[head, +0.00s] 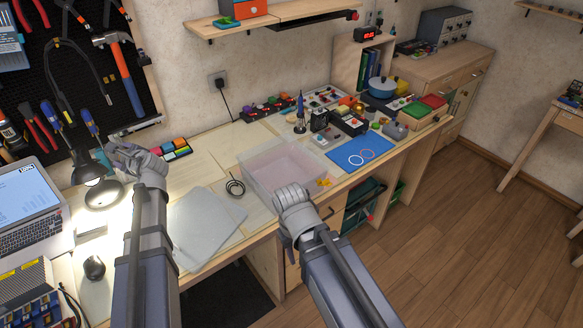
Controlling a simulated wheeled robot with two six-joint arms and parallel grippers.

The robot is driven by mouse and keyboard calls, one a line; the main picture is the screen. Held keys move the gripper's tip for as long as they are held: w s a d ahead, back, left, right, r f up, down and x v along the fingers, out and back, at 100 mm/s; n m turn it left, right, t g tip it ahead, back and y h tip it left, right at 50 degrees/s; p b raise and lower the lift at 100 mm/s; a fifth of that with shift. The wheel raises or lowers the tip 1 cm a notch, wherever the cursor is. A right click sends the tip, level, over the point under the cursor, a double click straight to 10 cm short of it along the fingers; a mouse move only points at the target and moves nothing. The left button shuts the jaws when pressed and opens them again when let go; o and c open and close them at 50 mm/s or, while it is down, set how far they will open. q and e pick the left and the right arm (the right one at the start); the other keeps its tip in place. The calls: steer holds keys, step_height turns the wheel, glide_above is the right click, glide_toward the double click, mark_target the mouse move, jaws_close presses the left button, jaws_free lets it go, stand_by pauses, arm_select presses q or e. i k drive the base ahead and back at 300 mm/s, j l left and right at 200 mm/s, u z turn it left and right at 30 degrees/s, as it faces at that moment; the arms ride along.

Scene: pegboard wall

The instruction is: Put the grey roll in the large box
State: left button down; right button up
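The large box is probably the clear, pinkish open bin (262,181) in the middle of the bench; it looks empty. A small grey rounded object (396,131) lies beyond the blue mat at the right and may be the grey roll, but it is too small to be sure. My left gripper (108,154) is at the left near the desk lamp, far from both. My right gripper (291,192) is over the bin's near right edge and hides part of it. The fingers of both grippers are too unclear to tell open from shut.
A blue mat (352,157) with rings lies right of the bin. A dark cable coil (235,187) and a grey sheet (203,228) lie left of it. A black lamp (97,188) and a laptop (30,212) stand far left. Small items crowd the bench's back.

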mark_target(271, 175)
steer(key=i+l, duration=0.2)
steer(key=l, duration=0.15)
steer(key=i+l, duration=0.15)
steer(key=l, duration=0.25)
steer(key=i+l, duration=0.2)
steer(key=l, duration=0.15)
steer(key=i+l, duration=0.2)
steer(key=l, duration=0.15)
steer(key=i+l, duration=0.15)
steer(key=l, duration=0.2)
